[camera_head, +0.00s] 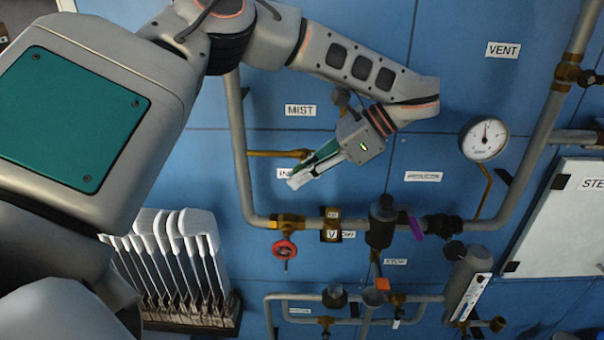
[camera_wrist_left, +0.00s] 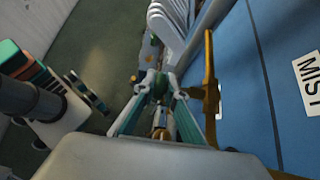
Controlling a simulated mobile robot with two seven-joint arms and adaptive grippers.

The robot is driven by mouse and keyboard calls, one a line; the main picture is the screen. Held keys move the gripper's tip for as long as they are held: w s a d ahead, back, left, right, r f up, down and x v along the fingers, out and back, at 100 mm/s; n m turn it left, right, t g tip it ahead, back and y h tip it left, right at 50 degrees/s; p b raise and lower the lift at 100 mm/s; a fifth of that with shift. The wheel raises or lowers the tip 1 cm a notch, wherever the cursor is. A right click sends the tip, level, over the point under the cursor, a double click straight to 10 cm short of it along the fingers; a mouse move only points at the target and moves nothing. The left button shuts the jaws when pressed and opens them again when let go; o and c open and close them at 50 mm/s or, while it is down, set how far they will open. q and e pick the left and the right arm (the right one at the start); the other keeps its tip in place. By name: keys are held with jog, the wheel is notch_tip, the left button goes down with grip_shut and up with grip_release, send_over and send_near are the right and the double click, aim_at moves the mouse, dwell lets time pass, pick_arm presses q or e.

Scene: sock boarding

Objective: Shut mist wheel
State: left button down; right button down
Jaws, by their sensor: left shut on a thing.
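The MIST label (camera_head: 300,110) is on the blue wall panel, above a short brass pipe (camera_head: 276,153) that comes off the grey pipe. My left gripper (camera_head: 300,180) is at the end of this pipe, its fingers pointing down-left. In the left wrist view its green-sided fingers (camera_wrist_left: 160,88) close together beside the brass pipe's valve body (camera_wrist_left: 211,98). The gripper is shut on what seems to be the mist wheel, on the stem side of that valve. The wheel itself is mostly hidden by the fingers. My right gripper is not in view.
A red wheel (camera_head: 284,249) hangs on the lower pipe. A rack of white sock boards (camera_head: 185,250) stands at lower left. A gauge (camera_head: 484,139), a VENT label (camera_head: 503,50) and a white panel (camera_head: 560,225) are to the right. Pipes and valves crowd the lower wall.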

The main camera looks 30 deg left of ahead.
pick_arm(q)
jog(key=shift+g+y, duration=0.3)
jog(key=shift+y, duration=0.1)
jog(key=c, duration=2.1)
grip_release()
jog(key=shift+v, duration=3.6)
jog(key=shift+d, duration=0.1)
